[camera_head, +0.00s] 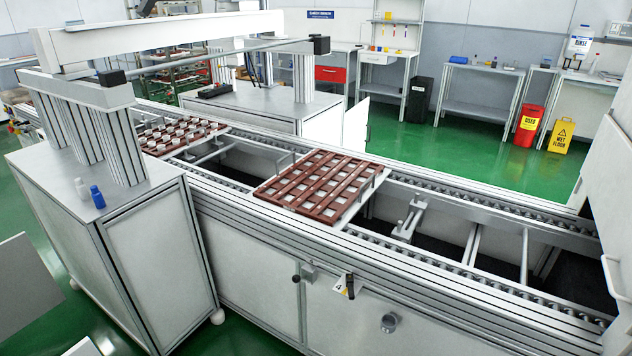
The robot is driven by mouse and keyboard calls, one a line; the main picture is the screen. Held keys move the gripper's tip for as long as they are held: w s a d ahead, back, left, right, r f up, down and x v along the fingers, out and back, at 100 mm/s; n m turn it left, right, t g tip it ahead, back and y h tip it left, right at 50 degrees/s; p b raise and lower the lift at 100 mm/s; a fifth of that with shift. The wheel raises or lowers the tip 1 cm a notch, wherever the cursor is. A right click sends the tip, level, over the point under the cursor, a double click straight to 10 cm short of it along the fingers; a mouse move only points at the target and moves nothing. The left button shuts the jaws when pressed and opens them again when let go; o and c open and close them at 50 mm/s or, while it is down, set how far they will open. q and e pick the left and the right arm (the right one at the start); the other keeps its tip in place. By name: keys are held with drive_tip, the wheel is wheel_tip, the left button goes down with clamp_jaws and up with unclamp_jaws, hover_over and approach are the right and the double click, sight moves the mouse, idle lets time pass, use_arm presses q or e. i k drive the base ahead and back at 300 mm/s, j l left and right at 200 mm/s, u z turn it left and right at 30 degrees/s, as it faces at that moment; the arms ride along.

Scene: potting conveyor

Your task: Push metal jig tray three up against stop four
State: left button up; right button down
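A red-brown metal jig tray with a grid of openings (322,180) sits on a pale carrier plate on the conveyor rails, near the middle of the view. A second similar tray (183,134) sits farther left on the conveyor, partly under the gantry. I see no number on either tray. A tag marked 4 (340,287) is on the front side of the conveyor, right of a small latch-like fitting. A metal block on a crosspiece (409,220) stands between the rails right of the middle tray, with a gap between them. Neither gripper is in view.
The roller conveyor (480,281) runs from back left to front right, with open gaps between its rails. A grey cabinet with gantry posts (150,250) stands in front of it at left, holding blue and white bottles (97,196).

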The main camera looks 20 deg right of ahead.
sight(326, 187)
drive_tip(key=i+z, duration=0.15)
drive_tip(key=z, duration=0.3)
drive_tip(key=i+j+z, duration=0.15)
drive_tip(key=z, duration=0.25)
